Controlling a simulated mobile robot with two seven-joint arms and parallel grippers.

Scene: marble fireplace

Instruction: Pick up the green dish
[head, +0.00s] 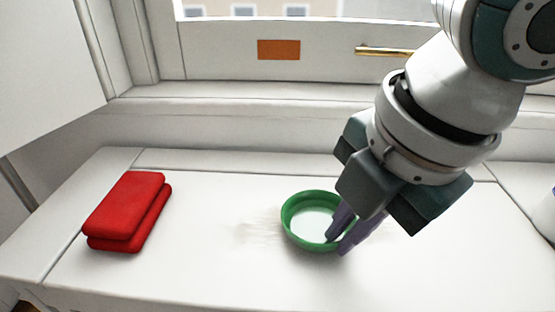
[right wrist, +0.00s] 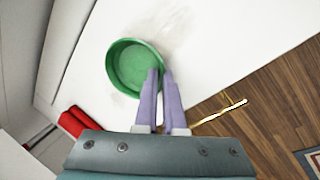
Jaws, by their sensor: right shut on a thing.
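The green dish (head: 290,233) is a shallow round bowl on the white ledge, right of the middle in the head view. It also shows in the right wrist view (right wrist: 116,72), ahead of the fingers. My right gripper (head: 341,240) has purple fingers and is shut on the dish's near right rim, one finger inside and one outside. In the right wrist view the fingertips (right wrist: 160,76) meet at the rim. Whether the dish touches the ledge or is slightly raised, I cannot tell. My left gripper is not in view.
Folded red cloths (head: 128,210) lie on the ledge at left. A window frame with a brass handle (head: 386,51) stands behind. A white object (head: 545,215) is cut off at the right edge. The ledge (head: 210,262) between cloths and dish is clear.

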